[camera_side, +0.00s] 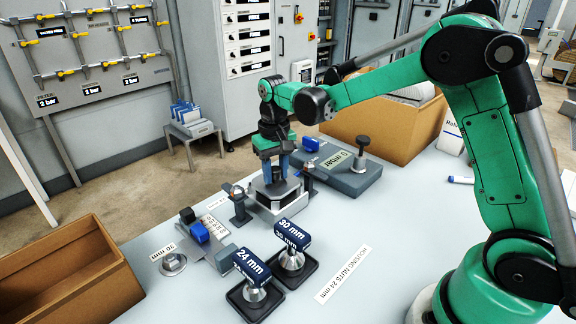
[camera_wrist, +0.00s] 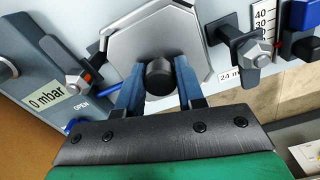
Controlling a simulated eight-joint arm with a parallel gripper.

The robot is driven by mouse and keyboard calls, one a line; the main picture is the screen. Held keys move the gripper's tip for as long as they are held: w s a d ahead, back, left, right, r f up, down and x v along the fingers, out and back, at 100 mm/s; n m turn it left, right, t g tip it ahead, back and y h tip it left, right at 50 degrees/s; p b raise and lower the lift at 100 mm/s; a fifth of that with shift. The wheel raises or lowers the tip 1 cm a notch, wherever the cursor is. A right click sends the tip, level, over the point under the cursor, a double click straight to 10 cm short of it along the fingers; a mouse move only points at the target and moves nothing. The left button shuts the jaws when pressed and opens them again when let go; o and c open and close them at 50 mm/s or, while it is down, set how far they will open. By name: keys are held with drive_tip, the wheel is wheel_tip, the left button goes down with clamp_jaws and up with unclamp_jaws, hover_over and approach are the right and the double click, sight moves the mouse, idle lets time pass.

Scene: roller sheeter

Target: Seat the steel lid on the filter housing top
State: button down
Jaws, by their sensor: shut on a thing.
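My gripper (camera_side: 276,176) points down over the filter housing (camera_side: 274,208) in the middle of the table. In the wrist view its two blue fingers (camera_wrist: 159,68) are shut around the black knob (camera_wrist: 159,80) of the steel lid. The lid (camera_wrist: 150,38) is a grey plate with cut corners; in the side view it shows as a thin plate (camera_side: 275,188) under the fingers. It looks roughly level and lies over the housing top, very close to it. I cannot tell whether it touches all round. The housing's top opening is hidden by the lid.
Swing bolts with nuts stand left (camera_side: 239,203) and right (camera_side: 309,180) of the housing. A grey gauge block reading 0 mbar (camera_side: 352,176) is behind right. Sockets marked 24 mm (camera_side: 254,268) and 30 mm (camera_side: 292,240) stand in front. A cardboard box (camera_side: 70,275) is at left.

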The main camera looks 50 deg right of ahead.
drive_tip(key=shift+f, duration=0.15)
drive_tip(key=shift+c, duration=0.3)
unclamp_jaws()
idle(0.4)
drive_tip(key=shift+r, duration=3.5)
